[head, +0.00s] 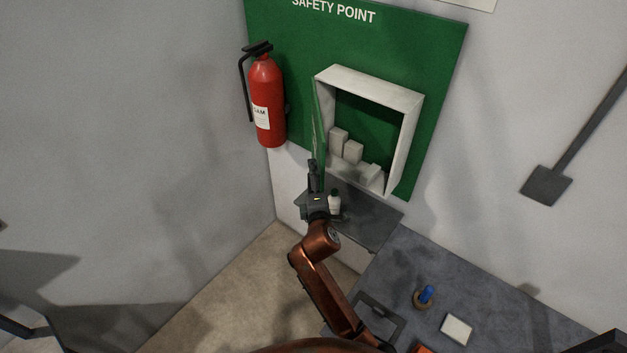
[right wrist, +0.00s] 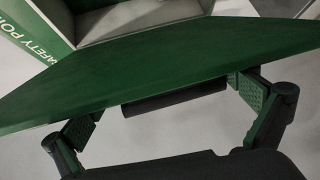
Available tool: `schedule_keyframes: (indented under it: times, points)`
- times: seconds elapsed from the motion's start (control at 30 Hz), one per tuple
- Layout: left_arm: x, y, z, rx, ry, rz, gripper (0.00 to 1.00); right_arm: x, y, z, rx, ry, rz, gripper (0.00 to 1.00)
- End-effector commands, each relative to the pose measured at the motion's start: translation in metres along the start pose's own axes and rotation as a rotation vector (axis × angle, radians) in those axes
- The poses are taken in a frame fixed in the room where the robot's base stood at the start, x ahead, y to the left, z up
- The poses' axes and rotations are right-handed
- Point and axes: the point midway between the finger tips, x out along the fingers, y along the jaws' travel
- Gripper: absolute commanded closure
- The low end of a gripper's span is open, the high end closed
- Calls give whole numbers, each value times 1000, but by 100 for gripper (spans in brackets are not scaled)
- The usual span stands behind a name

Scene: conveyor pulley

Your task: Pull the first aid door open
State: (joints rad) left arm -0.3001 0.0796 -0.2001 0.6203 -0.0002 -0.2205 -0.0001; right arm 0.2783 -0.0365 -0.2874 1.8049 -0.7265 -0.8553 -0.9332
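The first aid cabinet (head: 411,120) is a white box on the green safety board. Its green door (head: 318,125) stands swung out to the left, seen nearly edge-on, so the inside is exposed. My right gripper (head: 313,172) is at the door's lower part. In the right wrist view the door's green panel (right wrist: 190,62) spans the picture, with a dark bar-shaped handle (right wrist: 175,95) at its lower edge. The fingers of my right gripper (right wrist: 170,112) are spread wide, with the bar between them and a gap at the left finger. My left gripper is not in view.
A red fire extinguisher (head: 267,105) hangs left of the cabinet. White boxes (head: 353,151) stand inside it. Below are a grey shelf (head: 372,228) with a white bottle (head: 334,203), and a dark grey worktop (head: 440,262) with small items. Open floor lies at the left.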

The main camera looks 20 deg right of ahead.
Motion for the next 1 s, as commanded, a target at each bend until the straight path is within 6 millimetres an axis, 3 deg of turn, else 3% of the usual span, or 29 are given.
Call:
schedule_keyframes:
  times: [0.03, 1.0]
  points:
    - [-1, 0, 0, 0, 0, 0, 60, -5, 10, -6, 2, 6, 20, 3]
    - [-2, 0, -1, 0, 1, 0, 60, -49, -5, -53, 6, 7, 4, 3]
